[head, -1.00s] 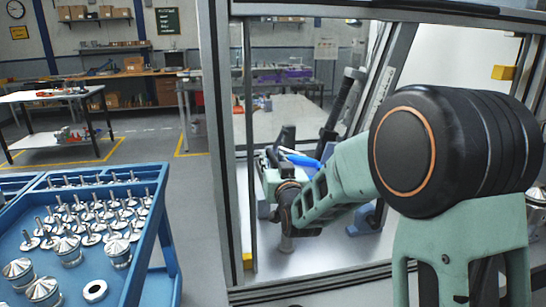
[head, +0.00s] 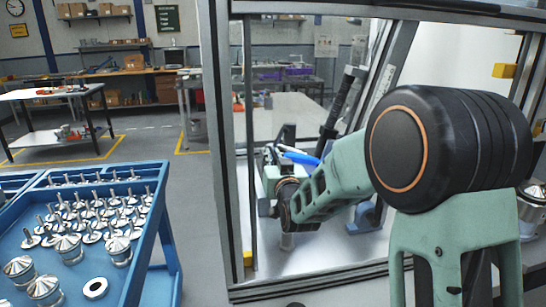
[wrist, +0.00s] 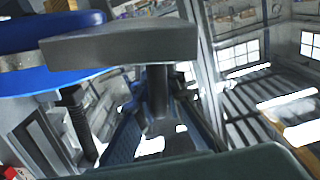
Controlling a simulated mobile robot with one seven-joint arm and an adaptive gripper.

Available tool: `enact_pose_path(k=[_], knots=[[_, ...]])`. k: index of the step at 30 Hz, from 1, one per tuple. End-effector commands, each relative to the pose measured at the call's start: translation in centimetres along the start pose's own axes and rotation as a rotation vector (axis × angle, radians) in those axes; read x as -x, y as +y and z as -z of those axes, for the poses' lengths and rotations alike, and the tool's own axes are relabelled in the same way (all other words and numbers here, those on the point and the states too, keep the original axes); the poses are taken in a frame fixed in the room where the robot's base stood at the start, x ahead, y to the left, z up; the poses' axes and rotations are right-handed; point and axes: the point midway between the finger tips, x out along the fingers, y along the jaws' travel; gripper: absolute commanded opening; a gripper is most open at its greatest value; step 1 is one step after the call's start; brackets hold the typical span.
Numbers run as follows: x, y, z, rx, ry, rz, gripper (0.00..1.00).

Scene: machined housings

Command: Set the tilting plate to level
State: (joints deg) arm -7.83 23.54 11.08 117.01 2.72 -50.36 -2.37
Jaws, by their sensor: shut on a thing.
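The tilting plate (head: 299,156) seems to be the small blue-and-silver piece inside the machine enclosure in the head view, sloping down to the right. My gripper (head: 270,170) is beside it on the left, shut on part of it; my wrist and forearm hide most of the grip. In the wrist view, a thick grey slab (wrist: 125,45) on a dark post crosses the upper left, close to the camera. A blue rounded part (wrist: 45,35) with a silver band is behind its left end. I cannot tell the exact tilt.
The enclosure's metal frame (head: 221,150) stands close left of my arm. A slanted dark column (head: 338,110) rises behind the plate. A blue base (head: 367,217) sits on the pale machine bed. A blue cart (head: 150,235) with several metal parts stands left, outside.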

Motion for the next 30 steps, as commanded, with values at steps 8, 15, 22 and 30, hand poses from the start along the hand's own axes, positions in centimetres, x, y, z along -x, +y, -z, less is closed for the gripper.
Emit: enact_pose_path(k=[8,15,22,30], knots=[[0.0,-0.6,-2.0,0.044,-0.003,0.003,0.0],[0.1,-1.8,-5.2,0.122,-0.014,0.007,0.0],[0.1,-2.5,-7.4,0.14,-0.011,0.005,0.0],[0.0,-2.8,-8.2,0.139,-0.006,0.003,0.0]])
